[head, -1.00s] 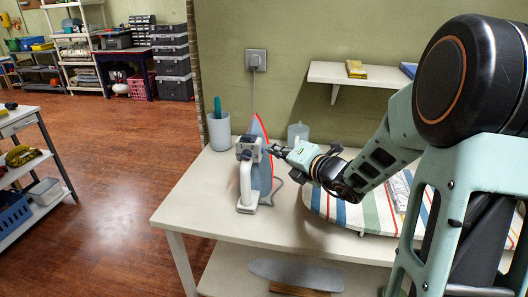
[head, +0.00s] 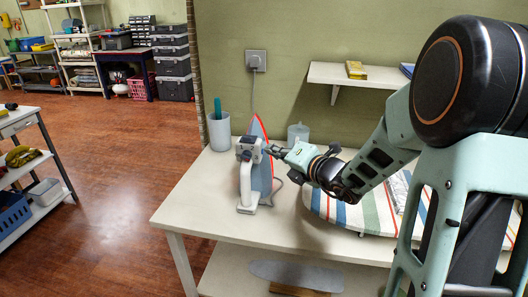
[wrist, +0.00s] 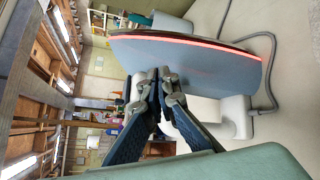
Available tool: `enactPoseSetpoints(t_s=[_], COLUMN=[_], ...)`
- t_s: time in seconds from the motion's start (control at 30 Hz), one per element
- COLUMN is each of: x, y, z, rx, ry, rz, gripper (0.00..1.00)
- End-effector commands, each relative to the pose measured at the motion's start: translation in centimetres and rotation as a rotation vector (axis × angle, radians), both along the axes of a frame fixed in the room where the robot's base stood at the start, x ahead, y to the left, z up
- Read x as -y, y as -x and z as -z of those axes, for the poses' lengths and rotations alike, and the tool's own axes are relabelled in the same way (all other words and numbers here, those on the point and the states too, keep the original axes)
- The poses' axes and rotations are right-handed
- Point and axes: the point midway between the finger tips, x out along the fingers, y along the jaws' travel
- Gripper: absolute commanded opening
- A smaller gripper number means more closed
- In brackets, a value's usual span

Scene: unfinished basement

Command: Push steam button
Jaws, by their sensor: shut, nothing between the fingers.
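The iron (head: 248,180) stands upright on its heel on the white table, with its pale handle toward the camera. Its blue-grey soleplate with a red edge also shows in the wrist view (wrist: 195,65). Dark parts (head: 247,141) sit at the upper end of the handle; I cannot tell which is the steam button. My gripper (head: 269,150) is shut and empty, its fingertips close beside the upper handle from the right. In the wrist view, the closed fingertips (wrist: 165,76) overlap the iron's body; contact cannot be told.
A striped ironing board (head: 345,213) lies on the table (head: 215,204) under my arm. A grey cup (head: 219,132) stands behind left of the iron. The iron's cord runs to a wall socket (head: 255,60). A wall shelf (head: 330,74) is at the back right.

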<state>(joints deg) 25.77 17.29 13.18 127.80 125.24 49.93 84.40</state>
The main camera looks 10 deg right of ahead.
Motion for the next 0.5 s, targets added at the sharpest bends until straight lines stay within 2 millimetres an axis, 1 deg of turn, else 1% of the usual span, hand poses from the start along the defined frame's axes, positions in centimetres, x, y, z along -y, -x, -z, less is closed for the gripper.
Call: enactPoseSetpoints(t_s=[0.33, 0.5], x=[0.4, 1.8], y=[0.1, 0.5], z=[0.0, -0.2], rx=[0.0, -0.002], ry=[0.0, 0.0], rz=[0.001, 0.004], gripper=[0.0, 0.0])
